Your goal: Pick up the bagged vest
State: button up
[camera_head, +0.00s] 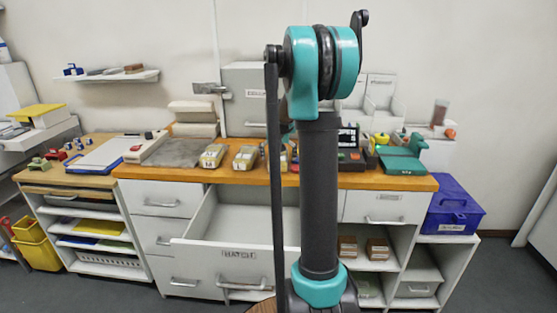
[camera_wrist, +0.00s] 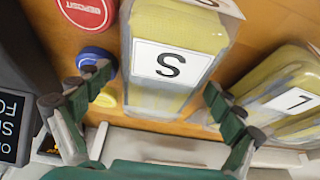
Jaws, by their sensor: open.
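In the wrist view, a clear bag with a folded yellow vest, labelled S (camera_wrist: 178,60), lies on the wooden counter between the two dark green fingers of my gripper (camera_wrist: 156,92). The fingers are open, one on each side of the bag, and no grip on it shows. A second bagged vest labelled L (camera_wrist: 285,100) lies to the right, close to the right finger. My arm hides the gripper and part of the counter there.
A drawer (camera_head: 235,262) stands open below the counter (camera_head: 400,182). In the wrist view, a dark box with white lettering (camera_wrist: 14,125), a blue round object (camera_wrist: 97,58) and a red round label (camera_wrist: 86,10) sit left of the S bag. A green tool (camera_head: 403,160) stands at the counter's right.

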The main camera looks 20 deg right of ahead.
jog(key=shift+c, duration=0.6)
jog(key=c, duration=1.2)
